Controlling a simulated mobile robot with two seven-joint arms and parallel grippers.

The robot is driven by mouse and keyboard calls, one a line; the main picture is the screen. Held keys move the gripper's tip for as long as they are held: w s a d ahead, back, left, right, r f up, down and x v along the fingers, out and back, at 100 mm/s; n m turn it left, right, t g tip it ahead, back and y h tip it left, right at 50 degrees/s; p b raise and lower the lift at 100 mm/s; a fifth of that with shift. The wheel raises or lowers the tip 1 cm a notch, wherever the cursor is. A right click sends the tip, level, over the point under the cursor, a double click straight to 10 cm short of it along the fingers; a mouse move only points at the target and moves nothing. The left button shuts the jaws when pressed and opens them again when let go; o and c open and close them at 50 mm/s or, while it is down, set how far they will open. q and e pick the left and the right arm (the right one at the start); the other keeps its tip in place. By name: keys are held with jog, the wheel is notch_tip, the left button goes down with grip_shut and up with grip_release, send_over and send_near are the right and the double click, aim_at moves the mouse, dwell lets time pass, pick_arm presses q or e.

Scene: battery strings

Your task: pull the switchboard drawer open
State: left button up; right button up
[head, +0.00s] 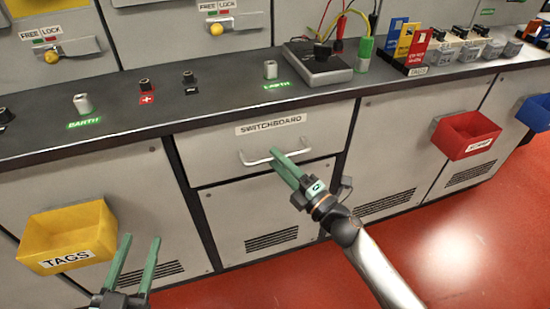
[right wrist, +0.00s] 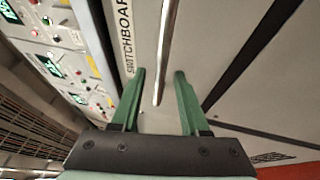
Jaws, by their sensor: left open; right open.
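The switchboard drawer (head: 220,160) is a grey front under the dark counter, with a "SWITCHBOARD" label and a pale bar handle (head: 258,161). It sits flush with the cabinet. My left gripper (head: 138,242) is open and empty at the lower left, away from the drawer, near the yellow bin.
A yellow "TAGS" bin (head: 65,240) hangs at the left and a red bin (head: 465,135) at the right. The counter (head: 225,108) holds terminals, a grey meter box (head: 318,65) with leads and several tags. The red floor (head: 450,235) is clear.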

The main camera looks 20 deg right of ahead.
jog(key=shift+x, duration=0.75)
jog(key=shift+c, duration=0.2)
grip_shut()
dwell(0.8)
